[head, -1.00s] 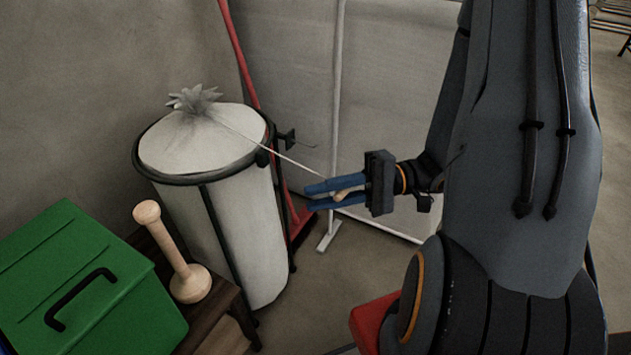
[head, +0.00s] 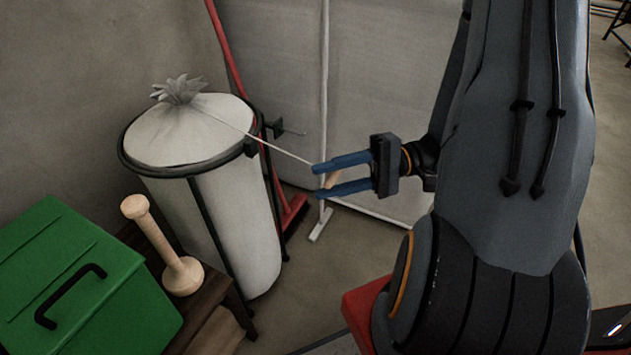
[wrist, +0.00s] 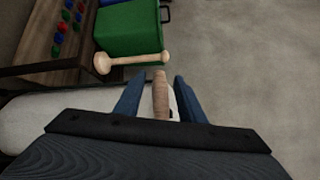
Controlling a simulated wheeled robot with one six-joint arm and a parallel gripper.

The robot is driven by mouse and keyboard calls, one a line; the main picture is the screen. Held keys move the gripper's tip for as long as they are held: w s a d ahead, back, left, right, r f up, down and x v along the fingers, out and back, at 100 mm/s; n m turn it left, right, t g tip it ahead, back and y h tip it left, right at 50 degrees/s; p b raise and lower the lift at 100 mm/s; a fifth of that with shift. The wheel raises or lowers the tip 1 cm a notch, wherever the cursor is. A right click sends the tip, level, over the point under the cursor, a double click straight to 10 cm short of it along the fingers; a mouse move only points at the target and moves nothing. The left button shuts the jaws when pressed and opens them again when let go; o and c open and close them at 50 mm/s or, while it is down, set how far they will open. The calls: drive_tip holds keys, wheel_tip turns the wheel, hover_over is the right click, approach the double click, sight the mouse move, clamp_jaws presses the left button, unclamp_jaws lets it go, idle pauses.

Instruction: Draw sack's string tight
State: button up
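The white sack (head: 185,140) stands in a round black-rimmed frame (head: 205,215) at left in the head view. Its neck (head: 180,90) is bunched into a narrow tuft. A thin pale string (head: 250,134) runs straight from the neck down right to my gripper (head: 315,181). A wooden toggle (head: 332,179) lies between my blue fingers at the string's end. The toggle also shows in the wrist view (wrist: 160,95), with a gap to the finger on each side. My gripper is open around it. The string's join to the toggle is hidden behind the upper finger.
A green box (head: 75,275) with a black handle and a wooden plunger-shaped piece (head: 158,245) stand on a low dark bench (head: 225,300) at lower left. A red broom (head: 292,208) and a white panel on a stand (head: 375,110) are behind.

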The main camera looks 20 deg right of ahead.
drive_tip(key=shift+s+d, duration=0.2)
drive_tip(key=shift+d, duration=1.8)
drive_tip(key=shift+a+r, duration=0.1)
drive_tip(key=s+a+r+n+g+h+p, duration=0.2)
drive_tip(key=s+a+r+g+h+p, duration=0.1)
drive_tip(key=s+a+g+h+p, duration=0.15)
wheel_tip(320, 180, up, 10)
drive_tip(key=f+n+t+h+p, duration=0.1)
drive_tip(key=n+t+h+p, duration=0.15)
drive_tip(key=h+p, duration=0.75)
hover_over(338, 177)
drive_tip(key=s+a+b, duration=0.3)
drive_tip(key=s+a, duration=0.1)
drive_tip(key=s, duration=0.1)
drive_tip(key=h, duration=0.3)
drive_tip(key=shift+w+d+r+m, duration=0.2)
drive_tip(key=shift+r+m, duration=0.05)
drive_tip(key=shift+m, duration=0.1)
drive_tip(key=shift+c, duration=0.6)
